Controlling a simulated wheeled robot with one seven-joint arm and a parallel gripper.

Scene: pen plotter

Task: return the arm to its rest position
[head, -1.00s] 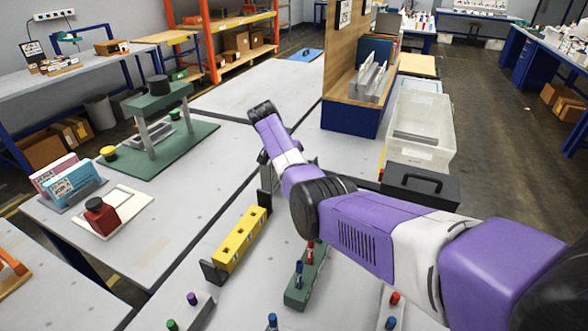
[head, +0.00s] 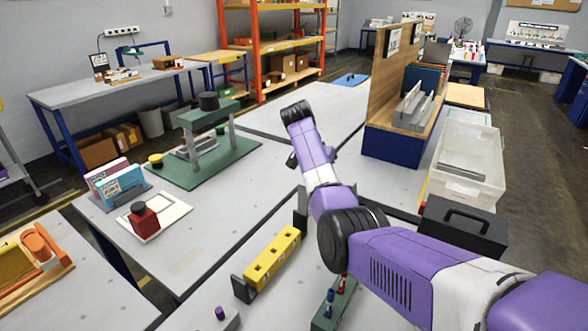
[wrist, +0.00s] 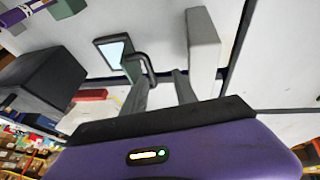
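My arm reaches from the lower right over the grey table (head: 230,165) in the head view, with its bent wrist raised above the middle. My gripper lies mostly behind the wrist link there, and only a dark part shows. A small black-framed panel (wrist: 115,52) and a pale block (wrist: 202,45) lie beyond the fingertips.
A yellow slotted rack (head: 268,262) and a green pen holder (head: 333,308) stand near my arm. A black case (head: 465,228) and a clear bin (head: 468,165) are at right. A wooden-backed organiser (head: 400,135) stands behind; a green press (head: 205,135) stands left.

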